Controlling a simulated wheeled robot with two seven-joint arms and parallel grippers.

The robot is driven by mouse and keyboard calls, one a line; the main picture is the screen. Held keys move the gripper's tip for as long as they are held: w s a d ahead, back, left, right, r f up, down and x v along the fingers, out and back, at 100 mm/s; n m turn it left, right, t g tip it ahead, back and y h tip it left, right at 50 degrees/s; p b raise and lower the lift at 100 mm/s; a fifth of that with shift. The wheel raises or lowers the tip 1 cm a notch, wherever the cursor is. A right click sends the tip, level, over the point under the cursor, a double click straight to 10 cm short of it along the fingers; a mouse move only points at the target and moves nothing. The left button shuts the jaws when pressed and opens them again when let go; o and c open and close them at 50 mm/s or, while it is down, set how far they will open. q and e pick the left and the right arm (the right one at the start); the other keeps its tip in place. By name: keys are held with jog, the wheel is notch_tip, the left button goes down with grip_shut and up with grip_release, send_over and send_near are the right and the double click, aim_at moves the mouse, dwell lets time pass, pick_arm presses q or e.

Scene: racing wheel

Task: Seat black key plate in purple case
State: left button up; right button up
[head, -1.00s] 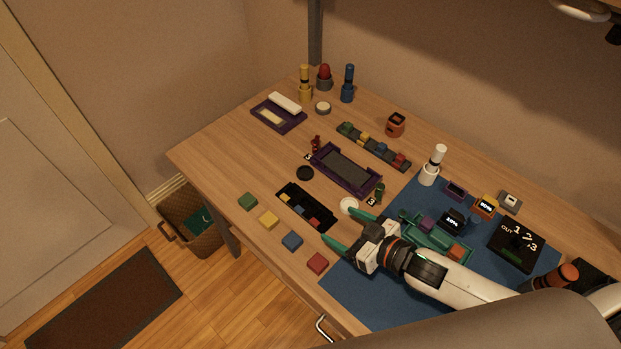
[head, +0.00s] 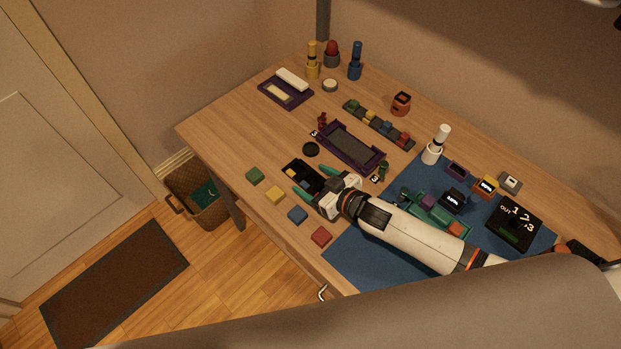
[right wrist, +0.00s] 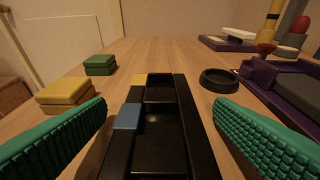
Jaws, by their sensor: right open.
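The black key plate (head: 298,168) lies on the wooden table, with its near end partly hidden by my right gripper in the head view. In the right wrist view the plate (right wrist: 158,140) is a long black tray with raised walls; a blue key and a yellow key show at its left side. My right gripper (head: 317,181) is open, its green fingers one on each side of the plate, with gaps to it in the wrist view. The purple case (head: 326,151) lies just beyond, with a grey inside; its edge also shows in the wrist view (right wrist: 262,77). My left gripper is out of view.
Green (head: 255,175), yellow (head: 275,195), blue (head: 297,215) and red (head: 321,236) blocks line the table's front edge. A black ring (head: 311,149) lies between plate and case. A strip of coloured pieces (head: 378,126) lies behind the case. The table's left end is mostly clear.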

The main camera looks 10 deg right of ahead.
jog(key=shift+s, duration=0.1)
jog(key=shift+c, duration=1)
jog(key=c, duration=0.9)
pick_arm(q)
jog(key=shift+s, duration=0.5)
pick_arm(e)
jog(key=shift+c, duration=0.2)
